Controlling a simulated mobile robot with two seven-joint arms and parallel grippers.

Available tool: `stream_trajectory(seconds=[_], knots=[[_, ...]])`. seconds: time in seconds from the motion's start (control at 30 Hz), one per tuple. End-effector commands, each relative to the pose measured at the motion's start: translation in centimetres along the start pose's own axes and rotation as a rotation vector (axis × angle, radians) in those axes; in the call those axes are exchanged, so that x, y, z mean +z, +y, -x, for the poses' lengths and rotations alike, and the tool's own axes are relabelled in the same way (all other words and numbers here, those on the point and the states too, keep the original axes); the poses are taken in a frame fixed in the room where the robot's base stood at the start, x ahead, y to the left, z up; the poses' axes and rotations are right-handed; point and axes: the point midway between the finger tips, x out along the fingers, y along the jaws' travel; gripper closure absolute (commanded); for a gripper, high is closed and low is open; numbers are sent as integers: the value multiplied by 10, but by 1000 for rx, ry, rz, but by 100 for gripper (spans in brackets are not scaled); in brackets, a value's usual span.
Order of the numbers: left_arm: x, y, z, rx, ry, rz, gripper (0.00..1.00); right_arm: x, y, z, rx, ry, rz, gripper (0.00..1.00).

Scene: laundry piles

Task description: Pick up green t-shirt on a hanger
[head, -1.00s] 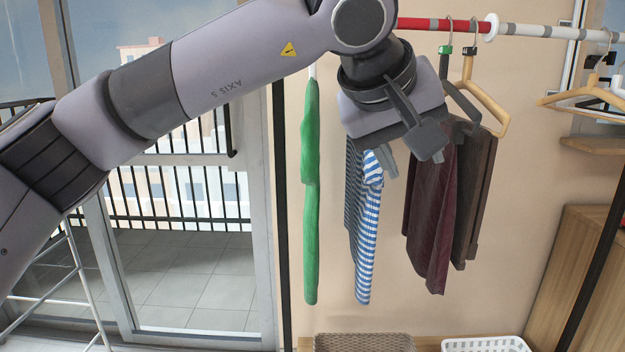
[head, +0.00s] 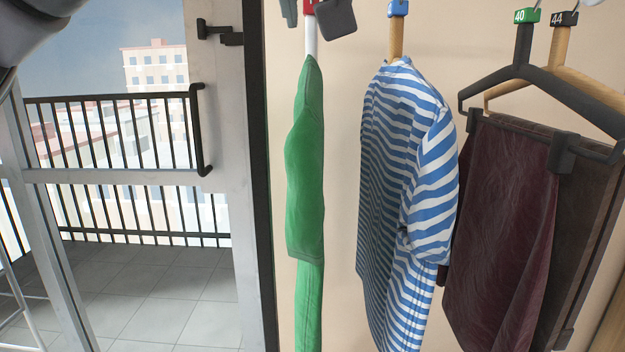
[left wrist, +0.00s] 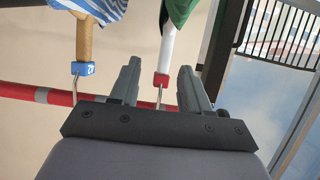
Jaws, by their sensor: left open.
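The green t-shirt (head: 307,165) hangs edge-on, left of the striped shirt in the head view. Its white hanger (head: 311,42) has a red size tag at the top. My left gripper (head: 314,20) is at the top edge of the head view, with one finger on each side of the tag. In the left wrist view, which is upside down, my left gripper (left wrist: 160,68) is open and the white hanger (left wrist: 167,48) with its red tag stands between the fingers. A bit of the green t-shirt (left wrist: 181,10) shows there at the top. My right gripper is not in view.
A blue-and-white striped shirt (head: 400,190) on a wooden hanger with a blue tag hangs close on the right. Maroon trousers (head: 505,230) hang further right. The red rail (left wrist: 48,96) runs past the fingers. A balcony door (head: 225,190) is on the left.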

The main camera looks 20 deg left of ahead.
Motion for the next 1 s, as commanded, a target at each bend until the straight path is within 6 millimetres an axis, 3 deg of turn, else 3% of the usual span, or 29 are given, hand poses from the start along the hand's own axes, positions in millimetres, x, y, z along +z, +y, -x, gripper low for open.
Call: stream_trajectory(seconds=[0.17,0.6,0.9,0.93,1.0], knots=[[0,-2,-8,-5,2,-1,53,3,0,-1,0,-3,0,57],[1,-7,-65,-4,1,0,53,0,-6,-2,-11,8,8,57],[0,-7,-71,-4,4,-1,53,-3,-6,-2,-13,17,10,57],[0,-7,-71,-4,4,-1,56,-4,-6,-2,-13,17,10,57],[0,-7,-71,-3,4,-1,79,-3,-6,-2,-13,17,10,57]])
